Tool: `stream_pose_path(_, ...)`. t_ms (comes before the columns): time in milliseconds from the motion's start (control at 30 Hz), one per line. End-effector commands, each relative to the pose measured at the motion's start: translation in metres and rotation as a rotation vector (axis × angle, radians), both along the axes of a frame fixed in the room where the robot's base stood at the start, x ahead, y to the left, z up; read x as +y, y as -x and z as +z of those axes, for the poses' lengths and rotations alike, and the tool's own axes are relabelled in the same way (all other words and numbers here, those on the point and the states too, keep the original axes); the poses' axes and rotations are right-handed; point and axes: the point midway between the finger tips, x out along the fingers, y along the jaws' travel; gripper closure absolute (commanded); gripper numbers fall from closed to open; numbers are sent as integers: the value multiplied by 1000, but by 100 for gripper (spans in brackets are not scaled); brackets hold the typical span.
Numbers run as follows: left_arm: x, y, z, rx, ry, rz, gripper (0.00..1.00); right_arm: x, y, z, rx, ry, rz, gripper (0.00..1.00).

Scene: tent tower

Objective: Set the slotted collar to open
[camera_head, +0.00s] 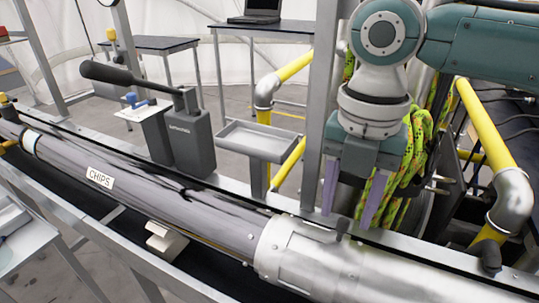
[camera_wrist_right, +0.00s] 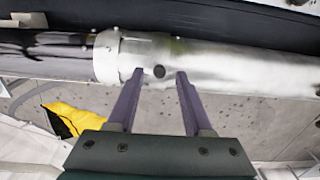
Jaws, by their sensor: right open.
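The silver slotted collar (camera_head: 285,248) sits around the long grey tube, where the dark section meets the bright metal section. It also shows in the wrist view (camera_wrist_right: 107,60). A small dark knob (camera_head: 343,227) stands up from the bright section just right of the collar band; it shows as a dark round spot in the wrist view (camera_wrist_right: 159,72). My right gripper (camera_head: 350,212) is open and empty above the tube, its purple fingers pointing down, one to each side of the knob in the wrist view (camera_wrist_right: 160,74). I cannot tell whether they touch the tube. My left gripper is out of view.
A dark grey box with a black lever (camera_head: 185,130) stands behind the tube. A metal tray (camera_head: 257,140) and an upright post are left of my right arm. Yellow pipes (camera_head: 485,125) and a green-yellow rope coil (camera_head: 415,150) are close behind the gripper.

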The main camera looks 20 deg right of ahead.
Motion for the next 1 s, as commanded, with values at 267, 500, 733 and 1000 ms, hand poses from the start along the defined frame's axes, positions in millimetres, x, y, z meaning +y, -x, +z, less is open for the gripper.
stream_pose_path(267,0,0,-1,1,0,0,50,0,0,-15,-1,1,1,49)
stream_pose_path(500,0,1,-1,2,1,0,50,0,0,-15,-1,1,0,59)
stream_pose_path(733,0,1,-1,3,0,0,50,0,0,-15,-1,0,0,85)
stream_pose_path(1000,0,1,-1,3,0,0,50,0,0,-15,-1,1,0,100)
